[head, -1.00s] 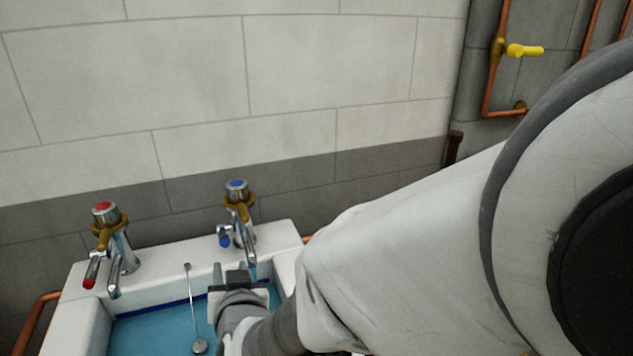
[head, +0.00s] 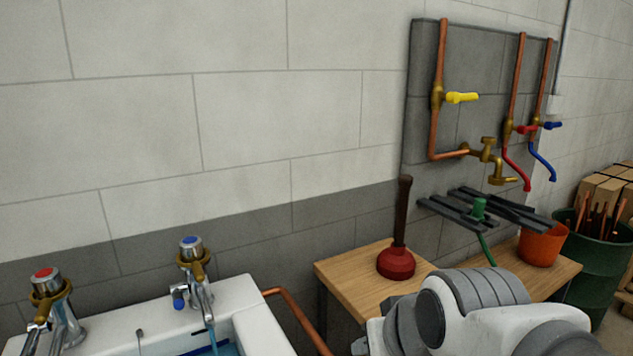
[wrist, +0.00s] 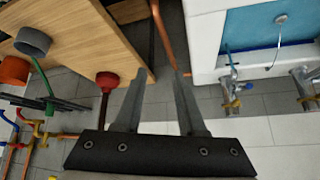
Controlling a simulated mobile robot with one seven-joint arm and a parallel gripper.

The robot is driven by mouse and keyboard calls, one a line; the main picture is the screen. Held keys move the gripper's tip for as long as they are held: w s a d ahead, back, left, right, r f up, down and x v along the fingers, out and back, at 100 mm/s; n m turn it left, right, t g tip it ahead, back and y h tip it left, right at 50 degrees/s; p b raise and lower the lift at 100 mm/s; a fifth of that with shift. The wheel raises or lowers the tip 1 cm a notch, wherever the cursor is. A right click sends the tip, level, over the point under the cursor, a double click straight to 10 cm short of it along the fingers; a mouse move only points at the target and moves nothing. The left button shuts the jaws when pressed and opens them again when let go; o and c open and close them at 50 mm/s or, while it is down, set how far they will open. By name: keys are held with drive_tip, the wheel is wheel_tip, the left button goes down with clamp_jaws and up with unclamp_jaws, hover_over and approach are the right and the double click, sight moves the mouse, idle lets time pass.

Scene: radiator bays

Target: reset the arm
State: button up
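My gripper (wrist: 158,88) shows in the wrist view with its two dark fingers spread apart. Nothing is between the fingers; it is open and empty. Behind the fingertips are the floor, a copper pipe (wrist: 168,38) and the gap between the wooden table and the sink. In the head view, my white and grey arm (head: 480,310) is low at the right, in front of the table. The gripper's fingers cannot be made out in that view.
The white sink (head: 248,302) with two taps is at lower left. A red plunger (head: 396,262) and an orange bucket (head: 541,246) stand on wooden tables. Pipes with a yellow-handled valve (head: 461,98) are on the wall. A green barrel (head: 602,262) is far right.

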drive_tip(key=s+d+m+g+h, duration=0.1)
drive_tip(key=s+d+m+h, duration=0.1)
drive_tip(key=s+d, duration=0.4)
wheel_tip(320, 180, up, 15)
drive_tip(key=p, duration=1.4)
drive_tip(key=shift+f+n+g+p, duration=0.15)
drive_tip(key=shift+n+g+p, duration=0.15)
